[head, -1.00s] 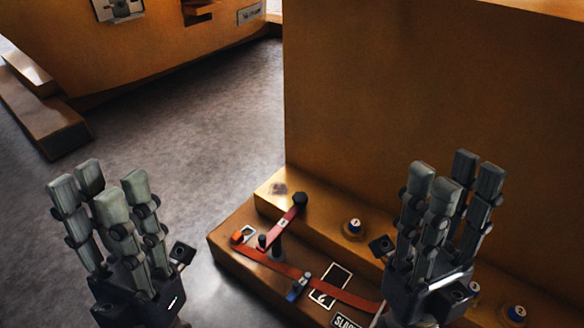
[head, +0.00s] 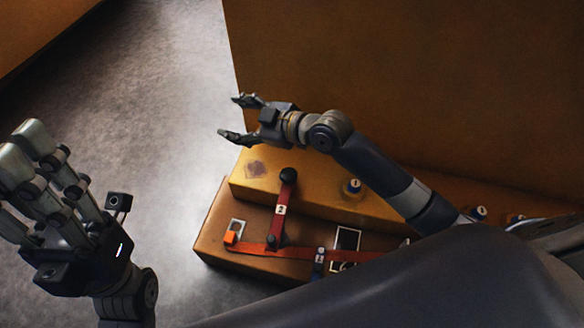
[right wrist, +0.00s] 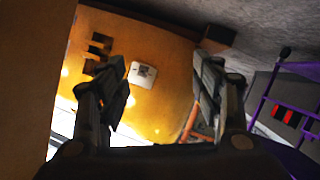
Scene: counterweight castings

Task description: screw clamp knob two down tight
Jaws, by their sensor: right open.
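The red clamp arm marked 2 (head: 281,210) lies across the lower brown step in the head view, with a black knob (head: 288,175) at its upper end. A smaller dark knob or post (head: 272,240) shows at its lower end. My right gripper (head: 232,117) is open and empty, above and left of the black knob, apart from it, its fingers pointing left. In the right wrist view its fingers (right wrist: 162,70) stand apart, with a far orange wall between them. My left gripper (head: 45,165) is at the left edge, fingers spread, empty.
An orange strap (head: 290,252) runs along the step (head: 210,225), with a blue piece (head: 318,264) on it. Blue-capped round parts (head: 353,187) sit on the upper ledge. The tall orange casting wall (head: 400,70) stands behind. Grey floor (head: 150,130) is clear at the left.

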